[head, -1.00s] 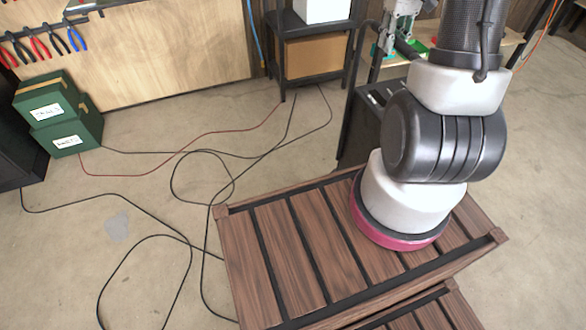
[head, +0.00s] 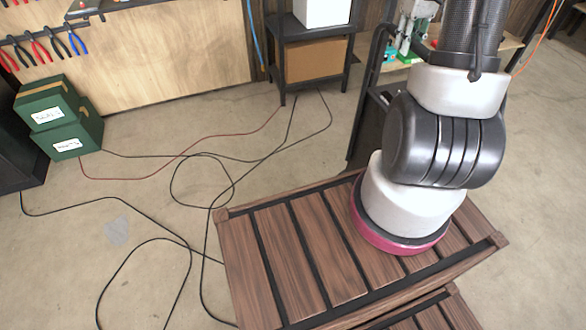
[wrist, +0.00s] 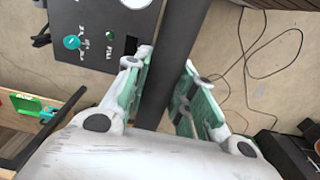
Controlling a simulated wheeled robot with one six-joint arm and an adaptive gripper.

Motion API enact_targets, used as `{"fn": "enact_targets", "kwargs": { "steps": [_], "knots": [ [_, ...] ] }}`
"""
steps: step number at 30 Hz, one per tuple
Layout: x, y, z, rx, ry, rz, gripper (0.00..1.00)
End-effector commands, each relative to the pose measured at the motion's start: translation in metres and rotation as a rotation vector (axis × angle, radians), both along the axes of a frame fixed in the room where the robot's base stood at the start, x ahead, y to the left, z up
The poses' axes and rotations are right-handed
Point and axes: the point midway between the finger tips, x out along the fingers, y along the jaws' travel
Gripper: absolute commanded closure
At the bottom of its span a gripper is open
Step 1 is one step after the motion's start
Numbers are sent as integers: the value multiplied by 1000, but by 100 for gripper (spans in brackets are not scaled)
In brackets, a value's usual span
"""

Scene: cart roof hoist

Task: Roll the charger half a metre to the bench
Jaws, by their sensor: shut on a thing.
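The charger is a dark box on the floor, mostly hidden behind my arm in the head view (head: 366,130). In the wrist view its dark front (wrist: 75,15) shows a teal knob, a green button and a slot. Its dark handle bar (wrist: 172,50) runs between my green-padded fingers.
Black and red cables (head: 205,165) loop over the floor at left and centre. Green boxes (head: 62,120) are stacked at the left. A black shelf stand (head: 282,65) with a white box stands at the back. Open concrete floor lies left of the charger.

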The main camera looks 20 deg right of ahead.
Motion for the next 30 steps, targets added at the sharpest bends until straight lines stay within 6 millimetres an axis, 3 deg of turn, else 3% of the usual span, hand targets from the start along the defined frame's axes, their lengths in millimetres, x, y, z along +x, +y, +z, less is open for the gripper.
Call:
{"fn": "enact_targets", "kwargs": {
  "steps": [15, 30],
  "knots": [
    [1, -45, 0, -2, -2, -1, 98],
    [1, -53, 0, -2, -3, -1, 98]
  ]
}}
